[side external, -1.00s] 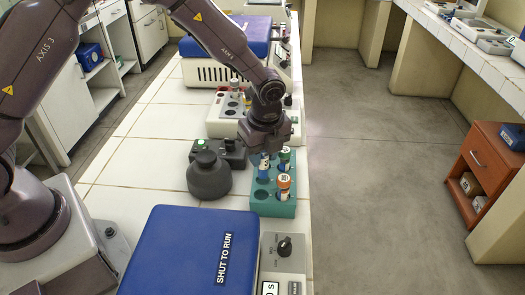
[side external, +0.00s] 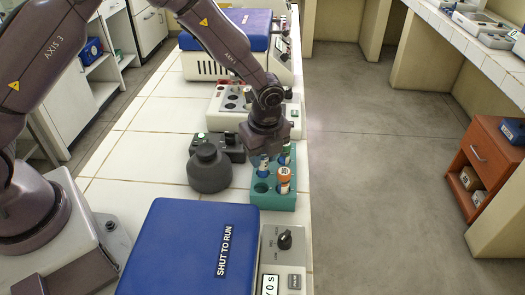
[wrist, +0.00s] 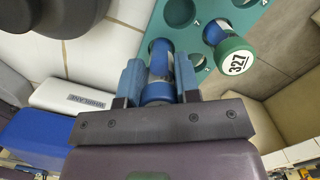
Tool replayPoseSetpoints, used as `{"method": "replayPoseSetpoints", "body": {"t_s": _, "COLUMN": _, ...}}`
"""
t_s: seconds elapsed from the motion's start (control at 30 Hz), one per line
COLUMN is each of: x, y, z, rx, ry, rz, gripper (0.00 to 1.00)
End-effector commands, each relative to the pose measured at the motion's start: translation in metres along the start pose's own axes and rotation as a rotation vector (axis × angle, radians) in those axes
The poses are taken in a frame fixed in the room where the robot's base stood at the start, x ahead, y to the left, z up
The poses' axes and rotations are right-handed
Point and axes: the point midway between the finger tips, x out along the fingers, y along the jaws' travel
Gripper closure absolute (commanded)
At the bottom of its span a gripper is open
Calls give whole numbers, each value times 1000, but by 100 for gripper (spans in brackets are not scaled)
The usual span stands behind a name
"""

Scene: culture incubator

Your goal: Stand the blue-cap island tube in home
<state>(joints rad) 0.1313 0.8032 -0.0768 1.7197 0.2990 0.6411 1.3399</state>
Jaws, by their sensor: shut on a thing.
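The teal rack (side external: 289,203) stands near the bench edge. My gripper (side external: 264,157) is shut on the blue-cap tube (side external: 263,167) at the rack's left side. In the wrist view the tube (wrist: 160,62) is between the two blue fingers (wrist: 158,80), its lower end at a rack hole; how deep it sits cannot be told. A green-cap tube (wrist: 237,60), marked 327, stands beside it, also in the side view (side external: 286,148). An orange-cap tube (side external: 284,176) stands at the front right. The front-left hole (side external: 262,188) is empty.
A dark grey round vessel (side external: 208,170) stands close to the rack's left. A pale block with holes (side external: 225,118) is behind. A blue-lidded device marked SHUT TO RUN (side external: 185,240) lies in front. The bench drops off to the floor on the right.

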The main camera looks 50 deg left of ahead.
Motion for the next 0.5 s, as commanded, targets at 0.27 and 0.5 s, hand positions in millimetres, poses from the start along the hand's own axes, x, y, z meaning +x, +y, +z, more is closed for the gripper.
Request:
{"method": "replayPoseSetpoints", "body": {"t_s": 0.27, "x": 13, "y": 0, "z": -2, "rx": 0, "ry": 1, "rz": 0, "gripper": 93}}
{"method": "replayPoseSetpoints", "body": {"t_s": 0.5, "x": 23, "y": 0, "z": -3, "rx": 0, "ry": 0, "rz": -1, "gripper": 93}}
